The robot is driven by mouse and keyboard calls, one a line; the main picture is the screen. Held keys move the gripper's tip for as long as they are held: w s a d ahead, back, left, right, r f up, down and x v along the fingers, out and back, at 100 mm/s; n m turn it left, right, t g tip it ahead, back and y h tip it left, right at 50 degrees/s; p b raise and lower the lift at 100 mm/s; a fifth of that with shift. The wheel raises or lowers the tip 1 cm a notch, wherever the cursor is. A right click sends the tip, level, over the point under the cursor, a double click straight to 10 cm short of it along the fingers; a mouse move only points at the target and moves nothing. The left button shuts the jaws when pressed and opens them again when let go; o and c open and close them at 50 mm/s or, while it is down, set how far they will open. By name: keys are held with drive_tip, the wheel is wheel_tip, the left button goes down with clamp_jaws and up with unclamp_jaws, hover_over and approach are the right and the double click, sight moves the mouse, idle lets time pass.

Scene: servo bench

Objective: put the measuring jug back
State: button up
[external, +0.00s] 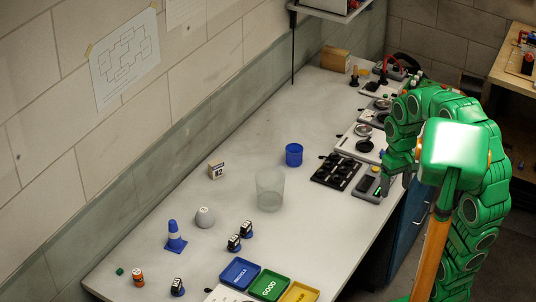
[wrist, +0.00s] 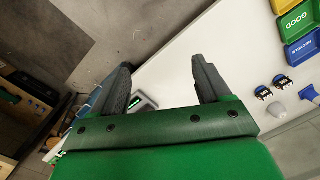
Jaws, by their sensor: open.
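A clear, see-through vessel (external: 270,190), which looks like the measuring jug, stands upright on the bench (external: 240,245) in the external view. A small blue cup (external: 294,155) stands behind it, apart from it. My gripper (external: 395,184) is at the right edge of the bench, well to the right of the clear vessel, near a small device with a green display (external: 368,186). In the wrist view my gripper (wrist: 162,82) is open, with nothing between its fingers. The clear vessel cannot be made out clearly in the wrist view.
A black grid rack (external: 336,172) and several instruments line the right edge. Blue, green (external: 269,284) and yellow trays lie at the front. The bench's back middle is clear.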

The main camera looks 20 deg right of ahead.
drive_tip(key=s+d+f+m, duration=0.1)
drive_tip(key=s+d, duration=0.1)
drive_tip(key=s, duration=0.5)
drive_tip(key=s+d+f+m, duration=0.1)
drive_tip(key=s+d+f, duration=0.1)
drive_tip(key=s, duration=0.6)
drive_tip(key=shift+s+d+f+m+g, duration=0.25)
drive_tip(key=shift+d+f+m+g, duration=0.05)
drive_tip(key=shift+d+m+g, duration=0.1)
